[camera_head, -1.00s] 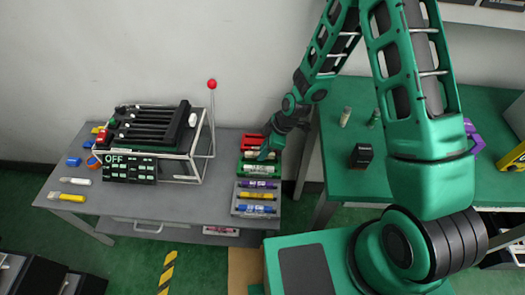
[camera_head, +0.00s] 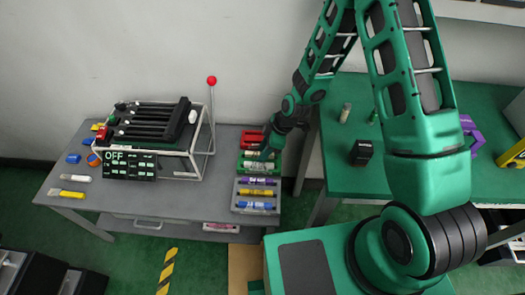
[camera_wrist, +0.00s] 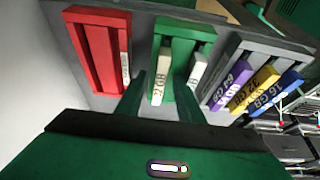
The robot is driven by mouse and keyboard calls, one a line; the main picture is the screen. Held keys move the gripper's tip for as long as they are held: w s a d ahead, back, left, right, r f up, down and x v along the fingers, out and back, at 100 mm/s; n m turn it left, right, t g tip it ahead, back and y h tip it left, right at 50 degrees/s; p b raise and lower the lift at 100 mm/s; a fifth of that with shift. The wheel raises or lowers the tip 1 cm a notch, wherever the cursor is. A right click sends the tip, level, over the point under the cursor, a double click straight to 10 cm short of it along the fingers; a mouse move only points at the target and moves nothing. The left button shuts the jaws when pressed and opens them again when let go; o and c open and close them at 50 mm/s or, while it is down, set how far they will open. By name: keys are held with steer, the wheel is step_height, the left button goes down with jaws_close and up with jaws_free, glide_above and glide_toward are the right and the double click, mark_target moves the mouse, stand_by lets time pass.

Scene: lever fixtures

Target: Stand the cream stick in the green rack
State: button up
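The green rack (camera_head: 242,164) stands on the grey table between a red rack and a grey rack. It also shows in the wrist view (camera_wrist: 205,35). A cream stick (camera_wrist: 161,75) marked GB is in the green rack's left part in the wrist view. A second whitish stick (camera_wrist: 197,68) is at the rack's right side, and it shows in the head view (camera_head: 258,167). My gripper (camera_wrist: 160,84) is at the green rack, its fingers apart on either side of the cream stick with small gaps. The lower end of the stick is hard to see.
The red rack (camera_wrist: 103,48) is close on the left in the wrist view. The grey rack (camera_head: 237,198) holds purple, yellow and blue sticks. A lever device with an OFF display (camera_head: 130,165) stands left on the table. A green table (camera_head: 345,175) is at the right.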

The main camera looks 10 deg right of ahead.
steer(key=shift+r, duration=0.45)
steer(key=r, duration=0.3)
steer(key=shift+s+a+r, duration=0.25)
steer(key=shift+a+r, duration=0.05)
steer(key=s+a+r, duration=0.6)
steer(key=s+a, duration=0.1)
steer(key=a, duration=0.1)
steer(key=shift+s+r, duration=0.2)
steer(key=shift+d, duration=0.1)
